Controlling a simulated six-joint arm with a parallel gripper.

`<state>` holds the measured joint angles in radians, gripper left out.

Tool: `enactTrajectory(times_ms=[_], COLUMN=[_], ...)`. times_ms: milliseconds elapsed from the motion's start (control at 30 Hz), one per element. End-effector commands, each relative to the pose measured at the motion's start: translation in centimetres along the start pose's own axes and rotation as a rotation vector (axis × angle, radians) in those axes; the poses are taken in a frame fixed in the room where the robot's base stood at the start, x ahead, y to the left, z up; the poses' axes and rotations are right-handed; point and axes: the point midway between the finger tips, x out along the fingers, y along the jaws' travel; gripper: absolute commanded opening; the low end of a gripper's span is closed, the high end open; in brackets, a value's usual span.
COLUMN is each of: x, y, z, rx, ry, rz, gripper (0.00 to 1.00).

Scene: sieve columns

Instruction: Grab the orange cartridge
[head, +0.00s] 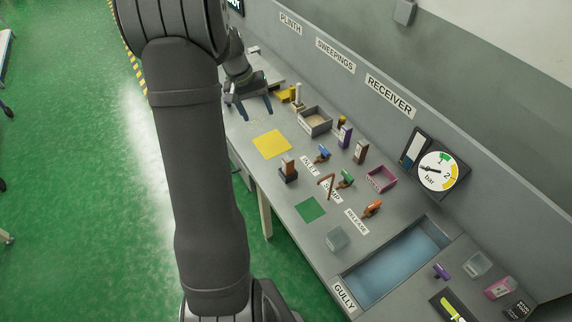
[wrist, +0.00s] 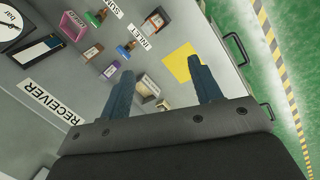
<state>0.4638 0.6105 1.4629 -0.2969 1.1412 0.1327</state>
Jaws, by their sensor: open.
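No piece is plainly marked as the orange cartridge. An orange-brown block (head: 288,162) stands upright in a dark base beside the yellow mat; it also shows in the wrist view (wrist: 156,18). A brown upright block with a pale label (head: 361,152) stands farther back, near a purple one (head: 346,135); the brown one shows in the wrist view too (wrist: 92,53). I cannot tell which of these is the cartridge. My gripper (head: 256,113) is open and empty above the far end of the bench. In the wrist view its fingers (wrist: 161,68) are spread, apart from both blocks.
A grey tray (head: 326,127) and a pink tray (head: 369,180) stand toward the wall. Blue (head: 323,155), green (head: 345,180) and orange (head: 374,208) handles rise from the bench. The yellow mat (head: 272,144) and green mat (head: 310,210) are bare. A gully (head: 400,265) lies near the front.

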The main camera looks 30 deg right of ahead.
Motion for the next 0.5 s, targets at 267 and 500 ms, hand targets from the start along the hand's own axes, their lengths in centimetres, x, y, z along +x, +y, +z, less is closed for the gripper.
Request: enactTrajectory(times_ms=[267, 500], x=[7.7, 10.3], y=[5.6, 7.4], z=[0.5, 0.7], rx=[0.791, 1.093], ry=[-0.064, -0.1], rz=[-0.204, -0.27], gripper=[0.58, 0.58])
